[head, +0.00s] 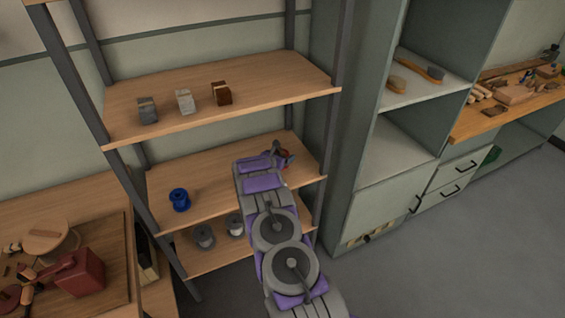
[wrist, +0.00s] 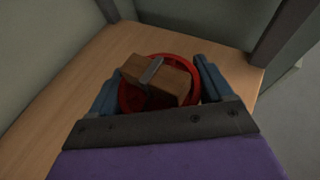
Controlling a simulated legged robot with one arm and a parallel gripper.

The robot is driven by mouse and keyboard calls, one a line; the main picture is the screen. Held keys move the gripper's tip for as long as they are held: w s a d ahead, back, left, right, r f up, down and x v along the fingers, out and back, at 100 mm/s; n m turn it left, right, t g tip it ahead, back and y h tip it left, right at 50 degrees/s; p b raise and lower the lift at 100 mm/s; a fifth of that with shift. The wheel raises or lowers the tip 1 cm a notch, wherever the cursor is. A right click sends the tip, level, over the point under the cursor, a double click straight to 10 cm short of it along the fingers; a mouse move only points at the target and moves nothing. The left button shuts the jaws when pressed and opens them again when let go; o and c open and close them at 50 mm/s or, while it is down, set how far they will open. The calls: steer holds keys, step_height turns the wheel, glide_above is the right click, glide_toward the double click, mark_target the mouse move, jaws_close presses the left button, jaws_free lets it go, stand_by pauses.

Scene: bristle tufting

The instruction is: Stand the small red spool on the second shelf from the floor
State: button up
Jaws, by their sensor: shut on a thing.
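The small red spool (wrist: 131,101) is between the two blue fingers of my gripper (wrist: 158,88) in the wrist view. A wooden block with a grey band (wrist: 172,83) lies across the spool's near face. The spool shows as a bit of red (head: 284,155) past my gripper (head: 274,157) in the head view. My gripper is shut on the spool, over the right part of the middle shelf (head: 215,168). This shelf is second up of the three visible. I cannot tell whether the spool touches the board.
A blue spool (head: 180,199) stands on the middle shelf's left. Two grey spools (head: 204,237) are on the lowest shelf. Three blocks (head: 185,102) sit on the top shelf. Dark posts (head: 336,60) frame the rack. A green-grey cabinet (head: 390,195) stands to the right.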

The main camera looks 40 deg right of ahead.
steer(key=shift+w+d+f, duration=0.1)
steer(key=shift+d+f, duration=0.1)
steer(key=shift+d, duration=0.1)
steer(key=f, duration=0.2)
steer(key=d+f+b, duration=0.1)
steer(key=shift+f, duration=0.4)
steer(key=shift+a+r, duration=0.15)
steer(key=shift+a, duration=0.3)
steer(key=o, duration=0.8)
steer(key=shift+o, duration=1)
steer(key=shift+d, duration=0.3)
steer(key=shift+a+r, duration=0.15)
steer(key=shift+a, duration=0.15)
steer(key=p+v, duration=0.2)
steer(key=v, duration=0.9)
steer(key=shift+s+a+r, duration=0.1)
steer(key=shift+s+a, duration=0.1)
steer(key=shift+a, duration=0.05)
